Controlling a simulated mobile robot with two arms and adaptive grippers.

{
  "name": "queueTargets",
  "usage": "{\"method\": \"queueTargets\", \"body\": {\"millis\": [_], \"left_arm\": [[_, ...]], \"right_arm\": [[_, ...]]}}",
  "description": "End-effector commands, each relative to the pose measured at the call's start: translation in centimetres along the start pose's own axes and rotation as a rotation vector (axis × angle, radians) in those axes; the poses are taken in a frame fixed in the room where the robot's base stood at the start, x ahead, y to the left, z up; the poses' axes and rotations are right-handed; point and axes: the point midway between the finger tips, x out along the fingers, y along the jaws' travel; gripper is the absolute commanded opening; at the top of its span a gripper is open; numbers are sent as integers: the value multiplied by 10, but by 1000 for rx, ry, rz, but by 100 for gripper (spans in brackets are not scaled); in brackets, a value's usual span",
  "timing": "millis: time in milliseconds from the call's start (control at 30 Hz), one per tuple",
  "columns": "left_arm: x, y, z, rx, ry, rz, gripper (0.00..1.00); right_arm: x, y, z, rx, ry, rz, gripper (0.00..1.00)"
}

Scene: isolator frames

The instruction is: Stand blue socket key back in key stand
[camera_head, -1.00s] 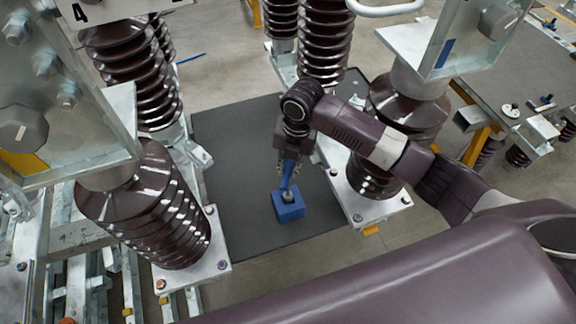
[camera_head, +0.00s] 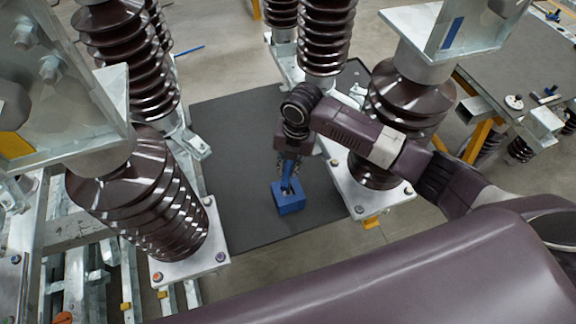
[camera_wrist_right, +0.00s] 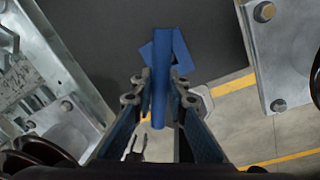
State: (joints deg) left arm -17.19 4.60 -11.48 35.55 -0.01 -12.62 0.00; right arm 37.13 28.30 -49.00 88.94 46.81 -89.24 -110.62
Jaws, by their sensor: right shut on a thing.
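The blue socket key (camera_head: 287,184) is held by my right gripper (camera_head: 289,168), with its lower end at the top of the blue key stand (camera_head: 291,205). The stand is a small block on the dark mat. In the right wrist view the two fingers (camera_wrist_right: 160,85) are shut on the key's shaft (camera_wrist_right: 160,105) from both sides. The key crosses in front of the stand (camera_wrist_right: 184,58) there. I cannot tell whether the key's end is in the hole or just above it. My left gripper is not in view.
The dark mat (camera_head: 240,150) is bare around the stand. Brown ribbed insulators on metal feet stand left (camera_head: 150,205) and right (camera_head: 405,105) of it, the right one close to my right arm. A grey table (camera_head: 510,70) is at the far right.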

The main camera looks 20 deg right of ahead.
Motion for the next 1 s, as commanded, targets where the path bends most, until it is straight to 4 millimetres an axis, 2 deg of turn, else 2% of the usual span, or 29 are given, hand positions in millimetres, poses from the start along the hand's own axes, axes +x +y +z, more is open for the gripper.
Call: {"method": "queueTargets", "body": {"millis": [300,767,800,1000], "left_arm": [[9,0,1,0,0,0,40],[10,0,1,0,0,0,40],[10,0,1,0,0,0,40],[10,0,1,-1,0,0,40]], "right_arm": [[16,-2,0,-1,0,0,0],[18,-2,0,-1,0,0,0],[18,-2,0,-1,0,0,15],[18,-2,0,0,0,0,34]]}}
